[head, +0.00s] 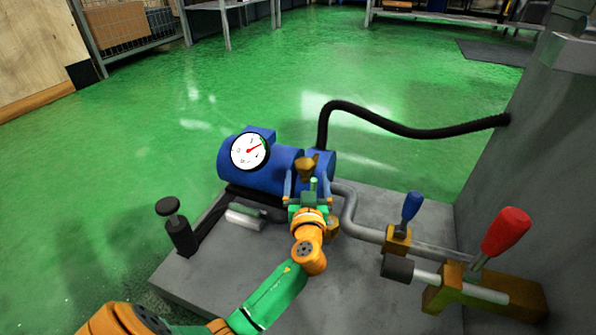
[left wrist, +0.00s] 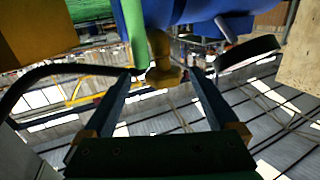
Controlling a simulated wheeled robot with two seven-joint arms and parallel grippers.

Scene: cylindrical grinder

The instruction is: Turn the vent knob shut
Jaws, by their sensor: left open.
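A brass-coloured knob (head: 306,167), apparently the vent knob, sits at the right end of the blue pump body (head: 262,182). My left gripper (head: 307,177) reaches it from the front, its two fingers spread on either side. In the left wrist view the brass knob (left wrist: 163,66) shows between the fingertips of my left gripper (left wrist: 161,76), with a gap on each side. The gripper is open and holds nothing. The knob's lower part is partly hidden by my gripper in the head view. My right gripper is not in view.
A white dial gauge (head: 250,152) is on the pump. A black hose (head: 415,128) arches behind. A blue-handled valve (head: 411,208) and a red-handled lever (head: 505,232) stand to the right, a black knob (head: 168,207) to the left. The green floor beyond is clear.

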